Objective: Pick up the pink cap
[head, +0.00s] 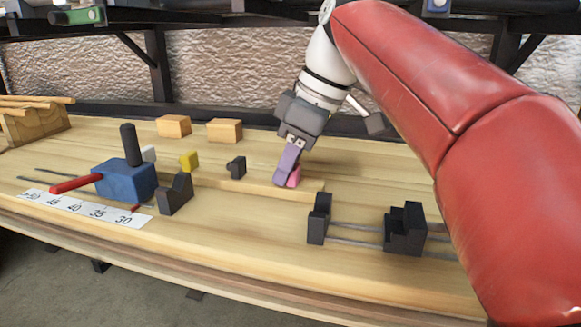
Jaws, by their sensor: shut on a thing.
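The pink cap (294,178) is between the purple fingers of my gripper (286,180), low over the wooden bench near a thin flat lath (250,188). My gripper points down and is shut on the cap. The fingers hide most of the cap, so only a pink patch on the right side shows. I cannot tell whether the cap touches the lath or is lifted off it.
A blue block (126,181) with a black upright post and red handle stands at left, behind a number scale (85,208). Black supports (318,219) and (404,229) stand on rails at right. A yellow block (189,160) and wooden blocks (224,130) sit farther back.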

